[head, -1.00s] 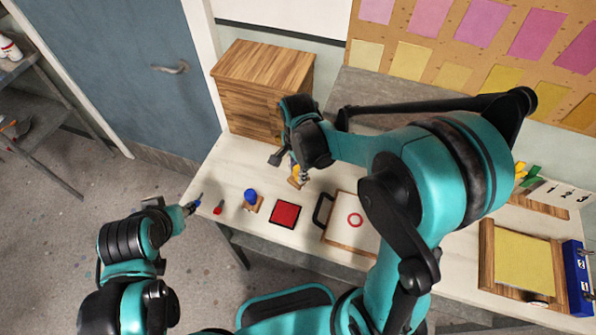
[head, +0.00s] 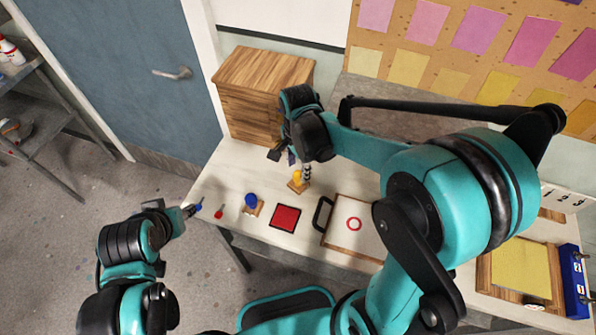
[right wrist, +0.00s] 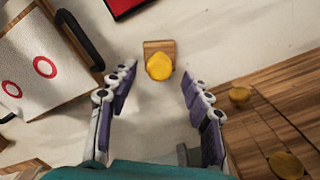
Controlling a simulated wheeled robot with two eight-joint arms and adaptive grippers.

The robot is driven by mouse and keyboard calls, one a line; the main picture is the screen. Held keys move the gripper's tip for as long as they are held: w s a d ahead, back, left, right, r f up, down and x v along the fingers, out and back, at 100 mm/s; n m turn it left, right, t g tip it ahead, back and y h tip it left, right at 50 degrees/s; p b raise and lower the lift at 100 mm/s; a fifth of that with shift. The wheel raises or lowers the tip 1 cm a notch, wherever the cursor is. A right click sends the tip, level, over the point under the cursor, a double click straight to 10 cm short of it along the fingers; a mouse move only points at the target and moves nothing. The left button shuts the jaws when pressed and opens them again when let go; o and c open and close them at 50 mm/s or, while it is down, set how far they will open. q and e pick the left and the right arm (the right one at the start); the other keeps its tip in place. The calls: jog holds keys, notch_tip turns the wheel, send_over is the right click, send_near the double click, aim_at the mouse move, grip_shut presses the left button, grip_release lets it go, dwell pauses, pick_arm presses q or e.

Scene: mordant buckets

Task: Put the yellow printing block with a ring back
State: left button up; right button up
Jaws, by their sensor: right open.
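The yellow printing block (head: 297,183) stands on the pale table in front of the wooden drawer chest. It has a round yellow knob on a small wooden base. Its underside is hidden, so I cannot see a ring on it. My right gripper (head: 290,164) is open just above and behind it. In the right wrist view the yellow knob (right wrist: 159,66) lies just beyond the open fingertips (right wrist: 157,76), with nothing held.
The wooden chest (head: 262,85) stands close behind my right gripper. Along the front lie a small red item (head: 219,212), a blue-knobbed block (head: 251,202), a red pad (head: 285,217) and a board (head: 338,237) with red ring-printed paper. A yellow sheet on a tray (head: 521,268) lies right.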

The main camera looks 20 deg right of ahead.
aim_at(298, 174)
notch_tip(298, 174, up, 7)
jog(key=p, duration=0.2)
jog(key=s+d+r+n+t, duration=0.1)
jog(key=s+d+n+t, duration=0.1)
jog(key=s+n, duration=0.3)
jog(key=s+d+r+n+t, duration=0.2)
jog(key=s+n+t, duration=0.3)
jog(key=n, duration=0.4)
jog(key=shift+s+d+r, duration=0.15)
jog(key=shift+d+r, duration=0.15)
jog(key=shift+d, duration=0.1)
jog(key=shift+f, duration=0.1)
